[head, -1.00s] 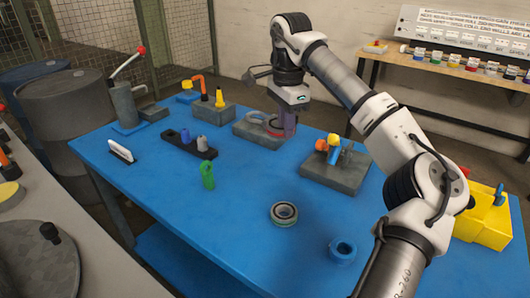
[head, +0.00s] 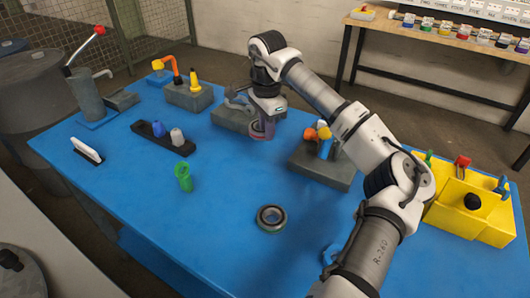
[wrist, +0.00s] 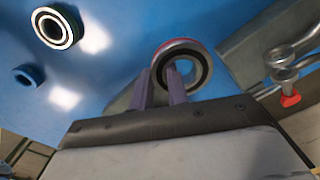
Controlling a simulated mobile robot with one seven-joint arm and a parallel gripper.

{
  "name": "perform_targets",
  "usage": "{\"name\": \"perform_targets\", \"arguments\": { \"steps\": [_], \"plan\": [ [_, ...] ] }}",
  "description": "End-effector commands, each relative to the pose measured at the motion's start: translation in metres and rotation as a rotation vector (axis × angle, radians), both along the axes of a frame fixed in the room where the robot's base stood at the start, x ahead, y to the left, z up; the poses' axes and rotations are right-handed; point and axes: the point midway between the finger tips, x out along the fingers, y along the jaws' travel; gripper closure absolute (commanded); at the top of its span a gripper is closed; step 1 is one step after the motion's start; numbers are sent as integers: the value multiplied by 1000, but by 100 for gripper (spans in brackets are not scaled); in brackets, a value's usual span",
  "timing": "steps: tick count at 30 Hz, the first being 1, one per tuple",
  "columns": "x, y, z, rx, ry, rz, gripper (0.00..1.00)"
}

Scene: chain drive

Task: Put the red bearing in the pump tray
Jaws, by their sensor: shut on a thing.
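The red bearing (wrist: 178,45), a ring with a red outer edge and dark inner band, shows in the wrist view at the fingertips of my gripper (wrist: 160,80). The gripper is shut on its rim; the fingers hide part of it. In the head view my gripper (head: 262,130) hangs above the blue table, in front of a grey block (head: 233,118) at the back. A lever pump (head: 88,95) with a red knob stands at the far left, a small grey tray (head: 122,101) beside it. I cannot be sure this is the pump tray.
A second bearing (head: 271,218) lies on the table front, a green part (head: 184,177) to its left. A black holder (head: 163,138) and a white-topped piece (head: 87,150) stand left. A grey fixture (head: 322,166) and yellow bin (head: 470,205) are right. The middle table is mostly clear.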

Motion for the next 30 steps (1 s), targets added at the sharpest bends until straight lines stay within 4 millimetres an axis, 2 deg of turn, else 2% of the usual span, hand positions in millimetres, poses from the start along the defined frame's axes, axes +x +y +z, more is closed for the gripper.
{"name": "perform_targets", "arguments": {
  "steps": [3,6,14,20,30],
  "plan": [
    [-1,0,-28,3,3,0,100],
    [0,0,-45,3,0,0,100],
    [0,0,-66,2,0,0,100],
    [-1,0,-92,3,1,1,100],
    [0,0,-99,0,-2,0,100]
  ]
}}
